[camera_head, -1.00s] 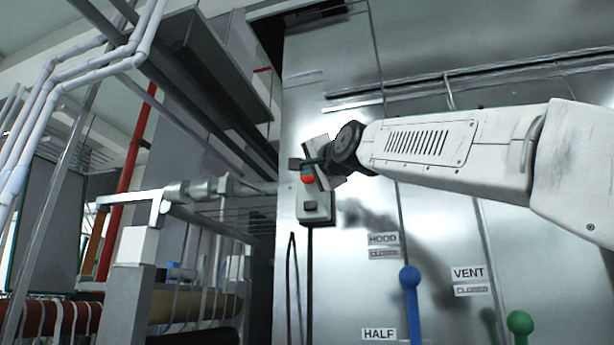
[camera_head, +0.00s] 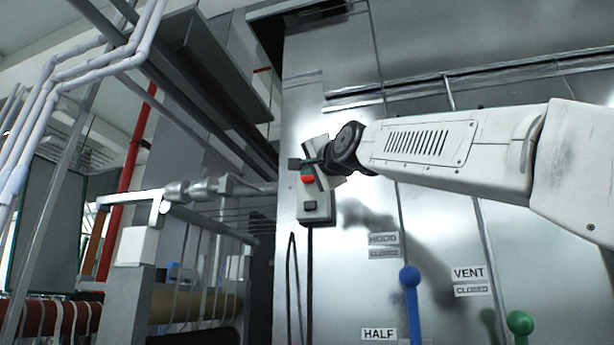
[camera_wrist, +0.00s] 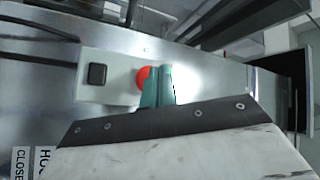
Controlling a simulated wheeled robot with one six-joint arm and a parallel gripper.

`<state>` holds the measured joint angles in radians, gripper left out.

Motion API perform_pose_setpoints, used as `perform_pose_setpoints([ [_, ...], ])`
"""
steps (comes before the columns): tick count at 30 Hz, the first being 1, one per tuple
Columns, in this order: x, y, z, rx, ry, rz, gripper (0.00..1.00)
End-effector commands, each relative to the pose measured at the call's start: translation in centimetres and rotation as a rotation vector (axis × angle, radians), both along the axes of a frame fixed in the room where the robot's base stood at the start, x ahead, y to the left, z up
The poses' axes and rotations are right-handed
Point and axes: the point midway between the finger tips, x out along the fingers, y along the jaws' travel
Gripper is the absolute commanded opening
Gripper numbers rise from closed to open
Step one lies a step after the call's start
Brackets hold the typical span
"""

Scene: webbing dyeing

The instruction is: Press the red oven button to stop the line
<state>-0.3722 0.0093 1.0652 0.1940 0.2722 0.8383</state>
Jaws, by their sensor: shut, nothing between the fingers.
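The red button (camera_head: 307,178) is on a small pale control box (camera_head: 314,214) on the oven's metal wall. A black square button (camera_head: 310,205) sits below it. In the wrist view the red button (camera_wrist: 145,78) is partly hidden behind the green fingertips of my gripper (camera_wrist: 158,88), with the black button (camera_wrist: 97,74) to its left. My gripper (camera_head: 303,164) is shut and empty, its tips right at the red button. I cannot tell whether they touch it or whether the button is pushed in.
A blue-knobbed lever (camera_head: 410,278) and a green-knobbed lever (camera_head: 520,322) stand low at the right, near HOOD, VENT and HALF labels. Rollers with webbing (camera_head: 195,306) are at the lower left. A black cable hangs below the control box.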

Motion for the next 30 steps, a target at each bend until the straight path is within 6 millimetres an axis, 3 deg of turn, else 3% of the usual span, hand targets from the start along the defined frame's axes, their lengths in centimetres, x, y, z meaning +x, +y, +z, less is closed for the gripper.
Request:
perform_pose_setpoints([
  [30, 0.72, -0.25, 0.00, 0.001, 0.000, 0.000, 0.00],
])
